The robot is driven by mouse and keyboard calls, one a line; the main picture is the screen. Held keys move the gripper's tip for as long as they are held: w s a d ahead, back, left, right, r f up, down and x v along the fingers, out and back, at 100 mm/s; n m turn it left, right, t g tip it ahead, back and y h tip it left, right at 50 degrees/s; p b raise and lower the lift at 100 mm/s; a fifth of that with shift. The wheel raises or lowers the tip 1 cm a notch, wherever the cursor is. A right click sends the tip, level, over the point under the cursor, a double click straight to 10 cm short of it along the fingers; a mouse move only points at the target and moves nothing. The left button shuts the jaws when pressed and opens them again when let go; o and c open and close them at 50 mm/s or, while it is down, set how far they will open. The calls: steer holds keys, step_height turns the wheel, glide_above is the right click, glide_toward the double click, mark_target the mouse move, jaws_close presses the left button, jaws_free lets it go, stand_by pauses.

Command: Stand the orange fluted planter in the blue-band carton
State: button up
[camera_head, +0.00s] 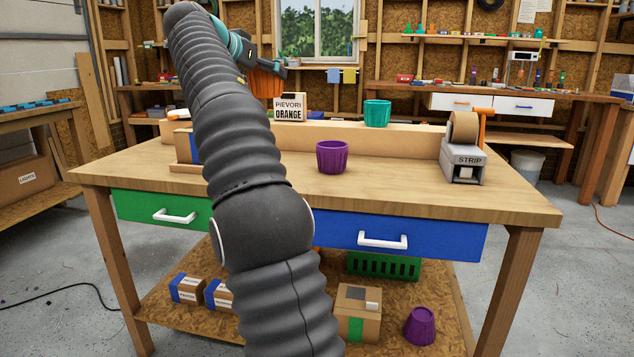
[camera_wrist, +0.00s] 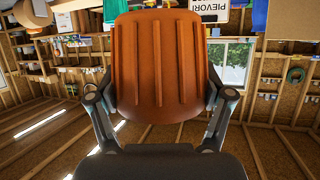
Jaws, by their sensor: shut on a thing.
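The orange fluted planter (camera_wrist: 158,62) fills the middle of the wrist view, with a gripper finger against each side. In the head view, the planter (camera_head: 264,84) shows high above the back of the workbench, partly covered by my arm. My gripper (camera_head: 277,69) is shut on it; the fingers also show in the wrist view (camera_wrist: 160,95). A carton with a blue band (camera_head: 184,146) stands on the bench's left side. My arm hides its right part, and I cannot see inside it.
A purple planter (camera_head: 332,157), a teal planter (camera_head: 377,113) on a raised ledge, a PIEVORI ORANGE sign (camera_head: 289,108) and a tape dispenser (camera_head: 464,160) are on the workbench (camera_head: 390,190). The bench's front right is clear. Smaller boxes (camera_head: 187,288) lie on the lower shelf.

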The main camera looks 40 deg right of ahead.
steer(key=shift+m+g, duration=0.6)
steer(key=shift+g, duration=0.1)
steer(key=shift+s+d+f+b, duration=0.45)
steer(key=shift+d+f+b, duration=0.9)
steer(key=shift+f, duration=2.1)
steer(key=shift+s+d+f+b, duration=0.4)
steer(key=shift+d+f+b, duration=0.95)
steer(key=shift+f, duration=2.05)
steer(key=shift+s+d+f+b, duration=0.45)
steer(key=shift+d+f+b, duration=0.85)
steer(key=shift+f, duration=2.15)
steer(key=shift+d+p, duration=0.35)
steer(key=shift+f, duration=0.25)
steer(key=o, duration=1.1)
steer(key=shift+r, duration=0.1)
